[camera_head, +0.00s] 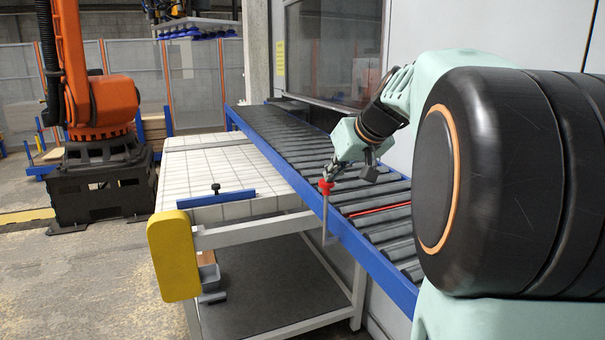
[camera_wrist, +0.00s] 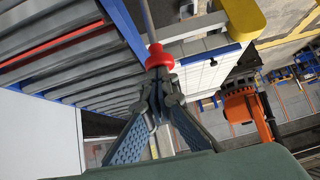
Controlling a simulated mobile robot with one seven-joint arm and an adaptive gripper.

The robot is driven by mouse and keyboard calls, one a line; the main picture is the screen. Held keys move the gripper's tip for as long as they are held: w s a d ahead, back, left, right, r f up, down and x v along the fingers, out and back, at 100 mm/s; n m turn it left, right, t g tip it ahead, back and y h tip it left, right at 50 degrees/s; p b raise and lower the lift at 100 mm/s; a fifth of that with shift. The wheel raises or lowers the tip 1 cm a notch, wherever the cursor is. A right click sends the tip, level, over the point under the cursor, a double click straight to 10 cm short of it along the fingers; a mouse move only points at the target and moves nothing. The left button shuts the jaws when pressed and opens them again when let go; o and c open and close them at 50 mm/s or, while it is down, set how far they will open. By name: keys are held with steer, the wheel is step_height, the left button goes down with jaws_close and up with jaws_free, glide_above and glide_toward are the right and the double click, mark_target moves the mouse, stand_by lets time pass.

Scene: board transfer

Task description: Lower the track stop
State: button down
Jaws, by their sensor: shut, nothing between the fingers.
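The track stop shows as a red bar (camera_head: 380,210) lying across the conveyor among the grey rollers; it also shows in the wrist view (camera_wrist: 62,41). How high it stands above the rollers is hard to tell. A red handle (camera_head: 325,187) tops a grey upright rod at the conveyor's near blue side rail. The red handle is just beyond my fingertips in the wrist view (camera_wrist: 159,57). My gripper (camera_head: 331,176) is shut and empty, its fingertips close together right at the handle (camera_wrist: 158,82). Whether they touch it is unclear.
The roller conveyor's blue rail (camera_head: 375,262) runs diagonally below my arm. A white tiled table (camera_head: 225,165) with a blue bar (camera_head: 216,198) and yellow end pad (camera_head: 173,256) adjoins it. A grey wall stands behind; an orange robot (camera_head: 95,100) is farther left.

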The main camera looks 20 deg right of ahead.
steer(key=shift+f, duration=0.25)
steer(key=v, duration=0.7)
steer(key=shift+s+r, duration=0.2)
steer(key=shift+r, duration=0.2)
